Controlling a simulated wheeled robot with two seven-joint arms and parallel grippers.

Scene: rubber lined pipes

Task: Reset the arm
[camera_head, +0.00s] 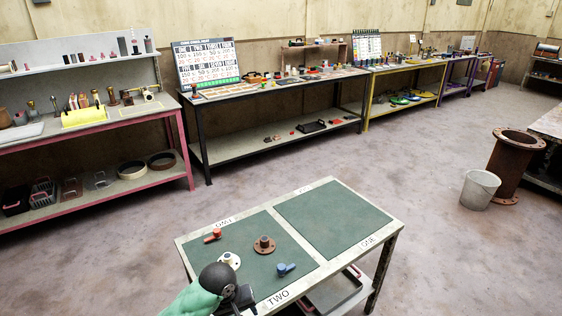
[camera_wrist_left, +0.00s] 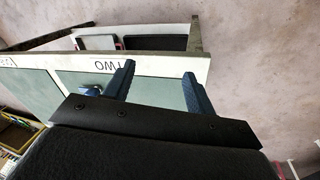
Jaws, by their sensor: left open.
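My left arm, green with a black joint, reaches in at the bottom of the head view. Its black gripper (camera_head: 240,298) is over the near left corner of the small table (camera_head: 314,262); its fingertips are hard to make out there. In the left wrist view the two blue fingers of my left gripper (camera_wrist_left: 159,72) stand apart with nothing between them, near the table edge marked TWO. My right gripper is not in view.
On the table's left green panel are a red-handled part (camera_head: 213,236), a white flanged part (camera_head: 229,260), a brown flanged part (camera_head: 264,245) and a blue-handled part (camera_head: 286,269). The right green panel (camera_head: 333,216) is bare. A bucket (camera_head: 480,189) and rusty pipe (camera_head: 511,168) stand right.

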